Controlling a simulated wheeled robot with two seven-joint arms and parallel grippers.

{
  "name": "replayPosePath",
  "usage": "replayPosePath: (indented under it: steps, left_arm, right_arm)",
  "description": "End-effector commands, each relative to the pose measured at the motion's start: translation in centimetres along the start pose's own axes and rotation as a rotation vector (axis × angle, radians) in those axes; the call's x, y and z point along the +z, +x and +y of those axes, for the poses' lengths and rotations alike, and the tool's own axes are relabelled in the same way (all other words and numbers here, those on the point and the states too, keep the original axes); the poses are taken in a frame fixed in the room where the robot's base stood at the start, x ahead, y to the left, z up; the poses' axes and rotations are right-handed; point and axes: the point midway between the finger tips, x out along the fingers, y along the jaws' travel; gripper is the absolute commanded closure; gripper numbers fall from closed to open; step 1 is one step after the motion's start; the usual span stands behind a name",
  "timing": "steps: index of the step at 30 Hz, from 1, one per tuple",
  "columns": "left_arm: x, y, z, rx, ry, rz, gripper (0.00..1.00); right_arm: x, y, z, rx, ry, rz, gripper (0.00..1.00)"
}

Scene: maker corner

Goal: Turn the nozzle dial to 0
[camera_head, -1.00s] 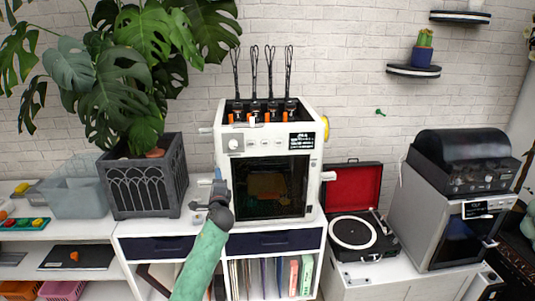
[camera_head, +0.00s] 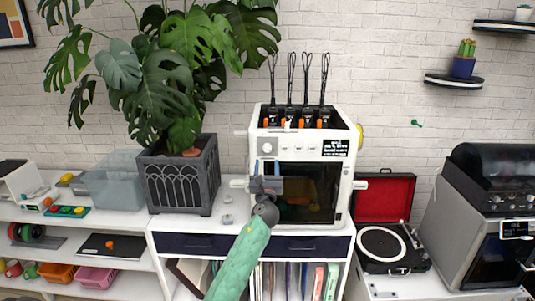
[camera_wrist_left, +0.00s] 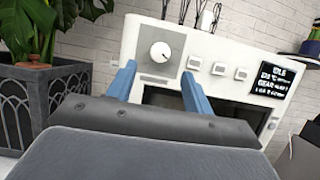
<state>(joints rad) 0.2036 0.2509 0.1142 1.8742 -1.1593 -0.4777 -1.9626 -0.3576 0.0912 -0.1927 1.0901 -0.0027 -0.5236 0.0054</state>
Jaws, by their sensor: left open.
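The white printer-like machine (camera_head: 342,155) stands on the white cabinet. Its nozzle dial (camera_head: 267,148) is a round white knob at the upper left of its front; it also shows in the left wrist view as a dial (camera_wrist_left: 161,51) with a dark pointer mark. My left gripper (camera_head: 266,170) is in front of the machine, just below the dial. In the left wrist view its two blue fingers (camera_wrist_left: 158,82) are apart with nothing between them, and the dial lies beyond their tips. I cannot read the numbers around the dial. My right gripper is not in view.
Several square buttons (camera_wrist_left: 218,70) and a dark display (camera_wrist_left: 272,80) sit right of the dial. A grey planter (camera_head: 182,180) with a large plant stands close on the left. A red record player (camera_head: 384,240) is to the right.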

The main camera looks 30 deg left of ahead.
Motion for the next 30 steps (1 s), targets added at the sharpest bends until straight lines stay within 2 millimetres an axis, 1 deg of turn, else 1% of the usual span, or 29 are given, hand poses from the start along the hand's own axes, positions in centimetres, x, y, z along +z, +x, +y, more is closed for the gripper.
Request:
replayPosePath:
  steps: [1,2,6,12,16,24,25,29,30]
  left_arm:
    - [0.2,0.8,0.0,0.001,0.0,0.001,0.49]
    - [0.2,1.2,0.0,0.001,0.0,0.001,0.49]
    - [0.3,3.4,0.0,0.001,-0.003,0.002,0.49]
    - [0.1,5.5,0.0,0.0,-0.002,0.002,0.49]
    - [0.0,6.1,0.0,0.0,-0.003,0.002,0.49]
    - [-0.1,6.2,0.0,0.0,-0.003,0.002,0.49]
    - [-0.1,6.2,0.0,0.0,-0.003,0.002,0.51]
    - [-0.1,6.2,0.0,0.0,-0.003,0.002,0.76]
    - [-0.1,6.2,0.0,0.0,-0.003,0.002,0.84]
  right_arm:
    - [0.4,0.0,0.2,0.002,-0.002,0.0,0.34]
    - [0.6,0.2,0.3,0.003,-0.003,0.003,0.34]
    - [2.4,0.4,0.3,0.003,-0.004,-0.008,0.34]
    - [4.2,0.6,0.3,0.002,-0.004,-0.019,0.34]
    - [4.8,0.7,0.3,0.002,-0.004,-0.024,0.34]
    - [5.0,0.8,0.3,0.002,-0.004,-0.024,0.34]
    - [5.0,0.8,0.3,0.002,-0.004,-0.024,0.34]
    - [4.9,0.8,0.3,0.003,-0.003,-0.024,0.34]
    - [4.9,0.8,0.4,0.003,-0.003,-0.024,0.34]
